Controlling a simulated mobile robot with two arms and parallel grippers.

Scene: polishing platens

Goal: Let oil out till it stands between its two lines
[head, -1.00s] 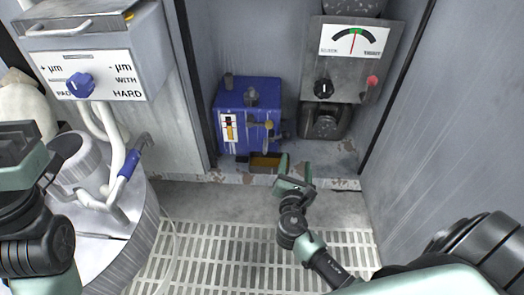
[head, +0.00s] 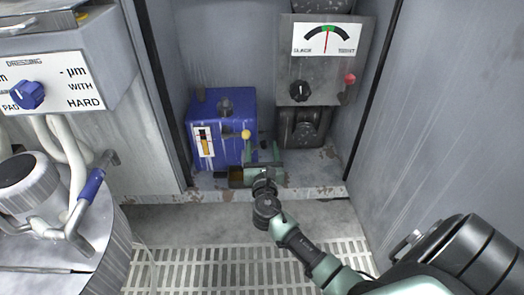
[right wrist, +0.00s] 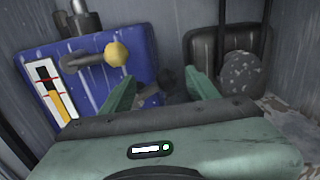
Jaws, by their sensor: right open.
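The blue oil box (head: 222,118) stands on the cabinet floor. Its white gauge plate (head: 204,142) also shows in the right wrist view (right wrist: 34,82), with amber oil in the tube, dark above it, and red lines across; the exact oil height against the lines is hard to read. A lever tap with a yellow knob (right wrist: 116,54) sticks out of the box front; the knob also shows in the head view (head: 246,134). My right gripper (head: 263,153) is open and empty in front of the box, below and right of the knob. My left gripper is out of view.
A grey panel (head: 322,70) with a dial and black knob hangs at right above a dark unit (head: 303,128). Cabinet walls close both sides. A floor grating lies in front.

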